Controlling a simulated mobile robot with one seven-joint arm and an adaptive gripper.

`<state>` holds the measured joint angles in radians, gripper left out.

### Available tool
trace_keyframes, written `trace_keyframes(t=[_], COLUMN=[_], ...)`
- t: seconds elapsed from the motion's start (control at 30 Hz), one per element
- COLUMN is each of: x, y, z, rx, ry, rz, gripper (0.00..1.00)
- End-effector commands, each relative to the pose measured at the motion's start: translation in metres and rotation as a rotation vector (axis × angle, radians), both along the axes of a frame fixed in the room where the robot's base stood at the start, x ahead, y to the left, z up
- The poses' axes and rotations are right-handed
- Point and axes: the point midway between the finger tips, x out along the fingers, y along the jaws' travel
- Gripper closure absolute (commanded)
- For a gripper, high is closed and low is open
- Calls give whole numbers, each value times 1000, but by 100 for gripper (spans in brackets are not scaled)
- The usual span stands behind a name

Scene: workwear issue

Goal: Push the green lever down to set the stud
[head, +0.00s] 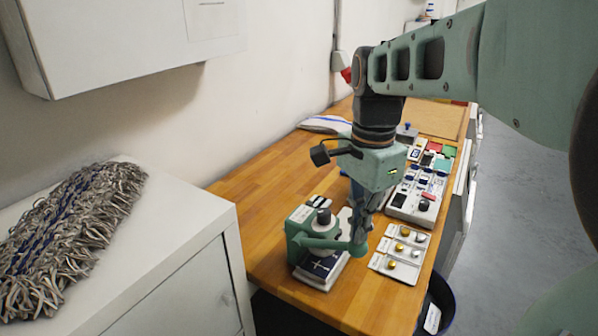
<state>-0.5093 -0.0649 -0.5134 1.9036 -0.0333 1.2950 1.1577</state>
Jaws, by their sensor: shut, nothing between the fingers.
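A green stud press (298,238) stands near the front end of the wooden workbench, with a dark round knob on top. Its green lever (335,243) reaches out to the right and ends in a thick rounded tip. A dark navy piece with a pale cross mark (322,267) lies on the white base under the press. My gripper (360,236) is shut and empty, pointing down just over the lever's tip. Its fingertips overlap the lever end in this view, so I cannot tell whether they touch it.
A pale tray of gold and silver studs (399,254) lies close to the right of the lever. A grey organiser with coloured items (415,198) is behind it. A white cabinet (190,262) with a grey mop head (70,235) stands left. A dark bin (438,305) sits beyond the bench edge.

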Motion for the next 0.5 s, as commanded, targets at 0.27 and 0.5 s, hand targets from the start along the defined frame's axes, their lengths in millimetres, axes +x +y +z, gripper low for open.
trace_keyframes(t=[0.27, 0.5], x=[-1, -3], y=[-2, -4], z=[-10, -16], rx=[0, 0], ry=[-1, -1], rz=[0, 0], gripper=[100, 100])
